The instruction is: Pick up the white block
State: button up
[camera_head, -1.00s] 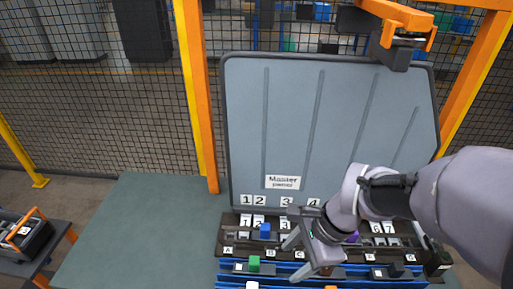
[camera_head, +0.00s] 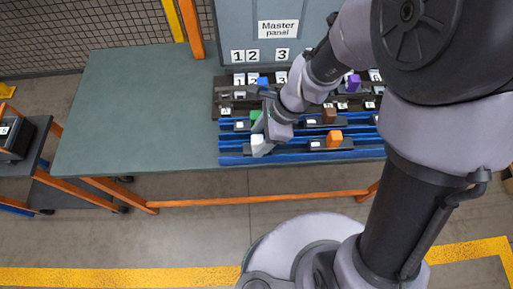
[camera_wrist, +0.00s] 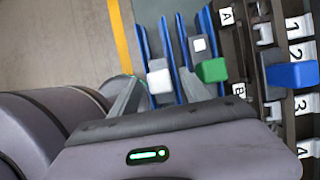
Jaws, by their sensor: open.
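The white block (camera_wrist: 159,77) sits in the blue rails at the front of the rack. It shows as a small pale block at the rack's front left in the head view (camera_head: 257,139), partly hidden by my gripper. My gripper (camera_wrist: 160,84) is open, with one finger on each side of the white block in the wrist view. I cannot tell how far above it the fingertips are. In the head view my gripper (camera_head: 264,146) reaches down over the front rails.
A green block (camera_wrist: 212,70) lies close by, one rail over. A blue block (camera_wrist: 292,74) is farther in, by the numbered labels. Orange (camera_head: 334,139), brown (camera_head: 330,114) and purple (camera_head: 353,82) blocks are to the right. The table's left side (camera_head: 140,115) is clear.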

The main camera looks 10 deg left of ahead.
aim_at(248, 148)
jog(key=shift+x, duration=1.2)
jog(key=shift+r, duration=0.1)
jog(key=shift+d, duration=0.1)
jog(key=shift+c, duration=1)
grip_shut()
